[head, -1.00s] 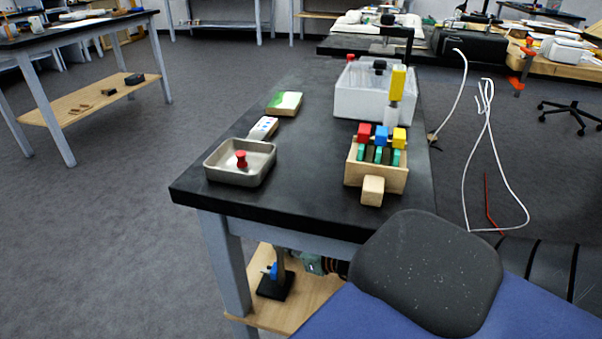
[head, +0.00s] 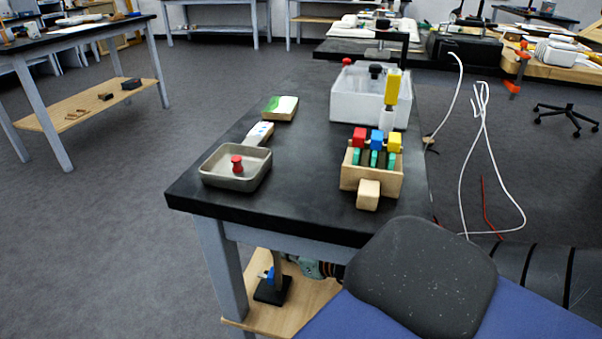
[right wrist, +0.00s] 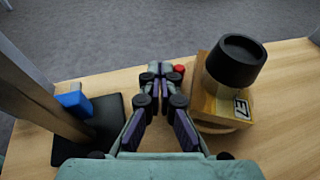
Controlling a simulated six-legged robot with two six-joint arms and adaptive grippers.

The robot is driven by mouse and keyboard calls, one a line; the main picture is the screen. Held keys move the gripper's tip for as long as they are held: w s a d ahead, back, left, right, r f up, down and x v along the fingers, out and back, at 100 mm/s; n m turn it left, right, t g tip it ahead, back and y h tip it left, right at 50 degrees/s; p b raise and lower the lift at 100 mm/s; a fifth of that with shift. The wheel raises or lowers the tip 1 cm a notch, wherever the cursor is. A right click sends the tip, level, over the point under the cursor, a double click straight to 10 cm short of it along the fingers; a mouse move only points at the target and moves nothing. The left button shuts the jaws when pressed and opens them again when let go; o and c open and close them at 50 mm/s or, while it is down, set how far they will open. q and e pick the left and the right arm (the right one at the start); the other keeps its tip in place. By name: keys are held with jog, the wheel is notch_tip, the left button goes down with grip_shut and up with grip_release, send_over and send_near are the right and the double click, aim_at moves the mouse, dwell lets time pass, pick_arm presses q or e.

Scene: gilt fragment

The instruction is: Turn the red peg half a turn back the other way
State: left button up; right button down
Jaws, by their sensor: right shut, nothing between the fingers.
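The red-headed peg (head: 360,138) is the leftmost. A small red knob-shaped piece (head: 237,164) stands in a grey metal tray (head: 212,178). I cannot tell which red piece is the task's peg. My right gripper (right wrist: 158,79) is shut and empty over the lower wooden shelf, beneath the tabletop and away from both. A small red thing (right wrist: 179,69) shows just beyond its fingertips. My left gripper is not in view.
On the shelf, a dark stand with a blue part (right wrist: 73,103) is left of my right gripper and a black cylinder (right wrist: 236,60) on a wooden block is right. A white bin (head: 350,105) stands behind the wooden box. A table leg (head: 222,268) is near.

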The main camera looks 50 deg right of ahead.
jog(key=c, duration=2.1)
grip_release()
jog(key=shift+o, duration=1.4)
jog(key=shift+r+p, duration=0.3)
jog(key=o, duration=0.5)
notch_tip(320, 180, up, 5)
jog(key=p, duration=0.4)
jog(key=shift+f+p, duration=0.1)
jog(key=shift+p, duration=0.25)
jog(key=shift+c, duration=0.2)
jog(key=shift+f, duration=0.1)
